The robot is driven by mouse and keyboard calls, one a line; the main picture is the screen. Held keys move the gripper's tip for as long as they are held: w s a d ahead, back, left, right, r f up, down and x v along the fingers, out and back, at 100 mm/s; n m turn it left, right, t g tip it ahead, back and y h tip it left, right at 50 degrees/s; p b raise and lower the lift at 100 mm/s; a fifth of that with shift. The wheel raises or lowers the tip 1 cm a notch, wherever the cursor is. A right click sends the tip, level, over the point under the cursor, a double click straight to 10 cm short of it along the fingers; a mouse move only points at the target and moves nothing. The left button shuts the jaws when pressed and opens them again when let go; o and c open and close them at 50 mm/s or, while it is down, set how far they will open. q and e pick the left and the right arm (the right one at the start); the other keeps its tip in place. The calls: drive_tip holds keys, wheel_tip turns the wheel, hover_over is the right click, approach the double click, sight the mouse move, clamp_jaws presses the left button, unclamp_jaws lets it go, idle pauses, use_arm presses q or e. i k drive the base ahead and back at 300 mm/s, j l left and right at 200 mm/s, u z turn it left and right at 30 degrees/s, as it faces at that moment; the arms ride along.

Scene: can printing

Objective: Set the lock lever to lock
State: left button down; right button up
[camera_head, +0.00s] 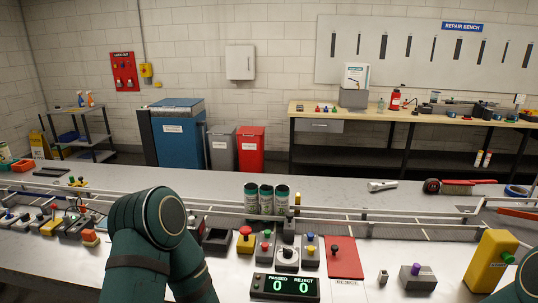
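No lever here carries a lock label that I can read, so I cannot tell which one is the lock lever. A grey box with a purple knob (416,270) sits at the front right of the table. A control with an upright dark handle (288,230) stands near the middle, behind the counter display. Large green links of my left arm cover the front left-centre of the table. A piece of my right arm shows at the lower right edge. Neither gripper is in view.
A display (285,288) reads passed 0, reject 0. Three green-topped cans (266,200) stand behind the controls. A red mushroom button box (246,240), red panel (345,257) and yellow box (490,262) crowd the table (395,245). Several small controls stand at left.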

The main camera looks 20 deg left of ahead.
sight(53, 206)
drive_tip(key=j, duration=0.55)
drive_tip(key=k+j, duration=0.15)
drive_tip(key=j, duration=0.9)
drive_tip(key=k+j+z, duration=0.1)
drive_tip(key=j, duration=0.45)
drive_tip(key=k+j, duration=0.1)
drive_tip(key=j, duration=0.4)
drive_tip(key=k+j, duration=0.1)
drive_tip(key=j, duration=0.45)
drive_tip(key=k+j, duration=0.1)
drive_tip(key=j, duration=0.4)
drive_tip(key=z, duration=0.05)
